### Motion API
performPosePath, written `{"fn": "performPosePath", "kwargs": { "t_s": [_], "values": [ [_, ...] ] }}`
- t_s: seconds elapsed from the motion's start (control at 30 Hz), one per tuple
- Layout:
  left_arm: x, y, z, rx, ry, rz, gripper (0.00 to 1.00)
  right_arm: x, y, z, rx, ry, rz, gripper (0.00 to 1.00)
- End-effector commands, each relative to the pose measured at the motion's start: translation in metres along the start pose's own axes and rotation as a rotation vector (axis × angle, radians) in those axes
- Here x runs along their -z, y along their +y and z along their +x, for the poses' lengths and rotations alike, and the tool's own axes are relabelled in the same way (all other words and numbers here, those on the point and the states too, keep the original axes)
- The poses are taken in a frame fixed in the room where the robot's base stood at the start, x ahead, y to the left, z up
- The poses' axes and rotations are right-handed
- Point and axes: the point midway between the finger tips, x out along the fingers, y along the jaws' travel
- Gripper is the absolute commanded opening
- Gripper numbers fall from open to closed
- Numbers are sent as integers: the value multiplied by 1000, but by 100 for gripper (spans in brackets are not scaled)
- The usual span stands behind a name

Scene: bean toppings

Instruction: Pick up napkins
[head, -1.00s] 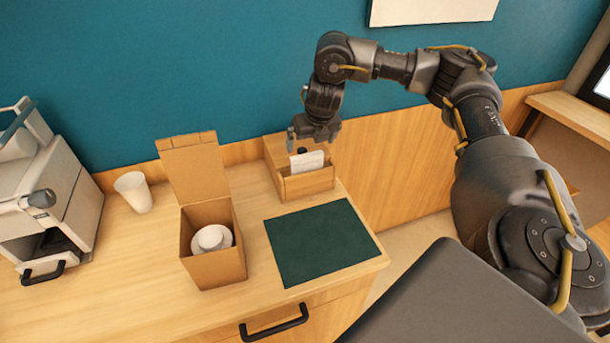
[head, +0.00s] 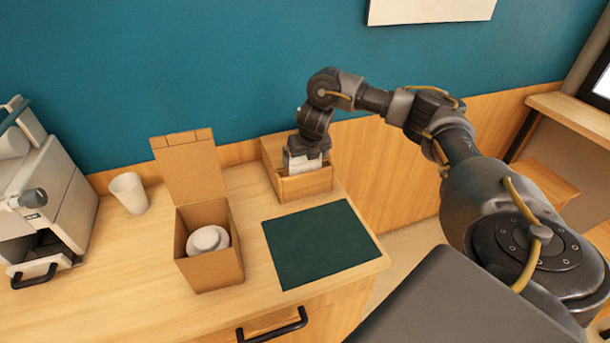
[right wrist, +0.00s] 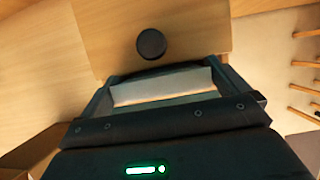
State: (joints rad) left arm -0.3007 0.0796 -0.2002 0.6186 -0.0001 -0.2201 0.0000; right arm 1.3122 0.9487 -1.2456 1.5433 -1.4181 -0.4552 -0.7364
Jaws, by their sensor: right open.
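White napkins (head: 304,166) stand in a wooden holder (head: 306,184) at the back right of the counter. My right gripper (head: 303,160) points down into the holder, its fingers open on either side of the napkins. In the right wrist view, the white napkins (right wrist: 163,87) lie between the two spread fingers of my right gripper (right wrist: 160,88). Its lower fingertips are partly hidden by the holder in the head view. My left gripper is not in view.
An open cardboard box (head: 212,262) with white round items (head: 208,240) stands left of a dark green mat (head: 318,243). A white cup (head: 129,193) and a machine (head: 45,195) stand further left. A teal wall is behind.

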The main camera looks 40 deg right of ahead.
Motion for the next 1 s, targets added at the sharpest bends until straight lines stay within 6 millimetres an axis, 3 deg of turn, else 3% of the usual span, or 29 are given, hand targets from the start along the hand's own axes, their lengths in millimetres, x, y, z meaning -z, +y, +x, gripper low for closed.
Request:
{"fn": "performPosePath", "kwargs": {
  "t_s": [0.27, 0.57, 0.83, 1.0],
  "values": [
    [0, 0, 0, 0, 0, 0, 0, 0, 0, 3, 0, -1, 0, 100],
    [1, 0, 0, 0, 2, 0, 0, 0, 0, 3, 0, -1, 0, 62],
    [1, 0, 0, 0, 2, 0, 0, -1, 0, 1, 0, -1, 0, 62],
    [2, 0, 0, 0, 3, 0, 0, -6, 0, -10, -2, -5, 0, 62]
  ]
}}
